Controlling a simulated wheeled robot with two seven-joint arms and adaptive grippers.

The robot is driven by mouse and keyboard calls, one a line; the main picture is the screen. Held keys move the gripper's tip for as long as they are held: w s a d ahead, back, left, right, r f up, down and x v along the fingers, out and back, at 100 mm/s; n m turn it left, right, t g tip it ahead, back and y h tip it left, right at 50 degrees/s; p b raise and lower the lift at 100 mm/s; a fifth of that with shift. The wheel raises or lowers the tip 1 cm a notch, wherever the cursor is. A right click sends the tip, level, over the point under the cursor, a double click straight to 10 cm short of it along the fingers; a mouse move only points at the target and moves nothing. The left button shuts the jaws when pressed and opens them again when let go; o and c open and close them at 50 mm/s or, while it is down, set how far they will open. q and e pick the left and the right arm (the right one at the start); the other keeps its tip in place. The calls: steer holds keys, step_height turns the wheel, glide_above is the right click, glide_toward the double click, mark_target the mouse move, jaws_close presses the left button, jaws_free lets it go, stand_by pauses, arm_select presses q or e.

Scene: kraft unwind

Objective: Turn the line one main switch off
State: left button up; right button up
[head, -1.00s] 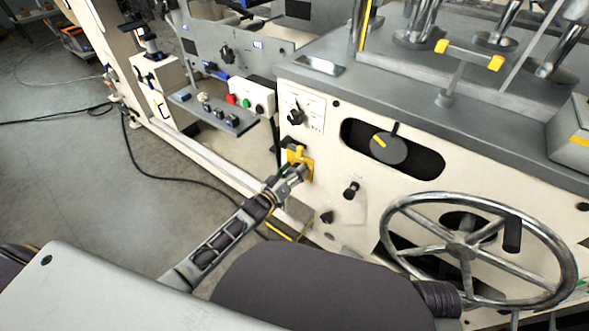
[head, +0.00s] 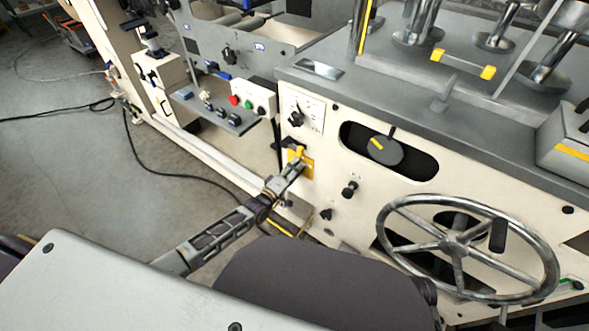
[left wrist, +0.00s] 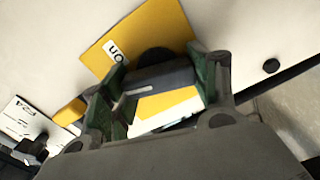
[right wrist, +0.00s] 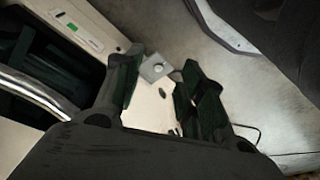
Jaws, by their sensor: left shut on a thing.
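The main switch is a yellow plate (head: 308,168) on the cream machine panel, with a yellow handle (head: 299,151) at its upper part. In the left wrist view the plate (left wrist: 150,32) bears a white "On" label, and the grey and yellow handle (left wrist: 172,104) lies between my fingers. My left gripper (head: 294,170) is shut on this handle. Its fingers also show in the left wrist view (left wrist: 160,95) on both sides of the handle. The handle's exact angle is hard to tell. My right gripper (right wrist: 157,85) is open and empty, away from the switch; the head view does not show it.
A rotary knob (head: 296,118) sits above the switch and a black knob (head: 349,189) to its right. A large handwheel (head: 455,249) stands out from the panel at right. A button box (head: 248,96) is up left. Cables lie on the open floor at left.

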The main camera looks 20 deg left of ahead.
arm_select(q)
steer(key=shift+a+f+n, duration=0.1)
steer(key=shift+n, duration=1.6)
steer(key=o, duration=1)
steer(key=shift+o, duration=0.2)
steer(key=v, duration=1.2)
steer(key=shift+m, duration=0.3)
